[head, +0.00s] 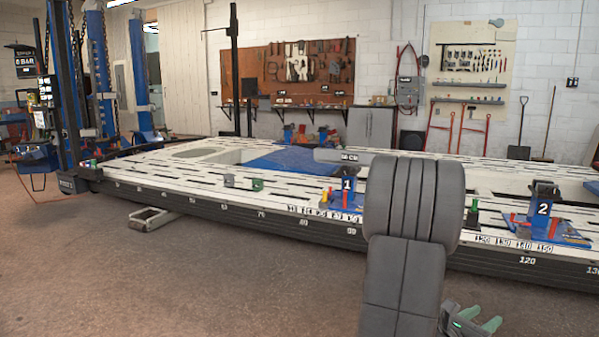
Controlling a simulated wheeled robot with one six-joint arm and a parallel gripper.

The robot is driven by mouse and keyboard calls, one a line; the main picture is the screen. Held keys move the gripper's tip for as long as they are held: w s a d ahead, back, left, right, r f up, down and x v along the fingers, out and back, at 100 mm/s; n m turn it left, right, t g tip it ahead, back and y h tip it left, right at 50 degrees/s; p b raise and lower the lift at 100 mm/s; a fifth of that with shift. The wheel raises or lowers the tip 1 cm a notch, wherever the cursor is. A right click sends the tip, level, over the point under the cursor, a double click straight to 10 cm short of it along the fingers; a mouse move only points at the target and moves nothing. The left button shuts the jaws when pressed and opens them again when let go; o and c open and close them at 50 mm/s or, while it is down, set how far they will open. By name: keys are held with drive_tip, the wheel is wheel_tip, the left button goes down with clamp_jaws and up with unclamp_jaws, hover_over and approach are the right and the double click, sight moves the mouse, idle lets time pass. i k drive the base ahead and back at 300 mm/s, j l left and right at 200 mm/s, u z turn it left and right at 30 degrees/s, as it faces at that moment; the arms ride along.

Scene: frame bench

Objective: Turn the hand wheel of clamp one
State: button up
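Clamp one (347,186) is a dark and blue fixture with a white "1" on a black plate. It stands on the near edge of the white slotted bench (200,187), just left of my grey arm. My gripper (484,319) is low at the bottom right, in front of the bench and well apart from clamp one. Its two green fingers are spread, with nothing seen between them.
Clamp two (543,210), blue with a "2", stands on the bench further right. A metal foot (152,219) juts out under the bench. The brown floor (200,285) in front is clear.

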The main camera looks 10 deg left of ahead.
sight(344, 170)
drive_tip(key=i+u, duration=0.4)
drive_tip(key=i+l+u, duration=0.25)
drive_tip(key=i+u, duration=0.15)
drive_tip(key=i+l+u, duration=0.4)
drive_tip(key=i, duration=0.15)
drive_tip(key=i+l+u, duration=0.1)
drive_tip(key=i+l, duration=1.45)
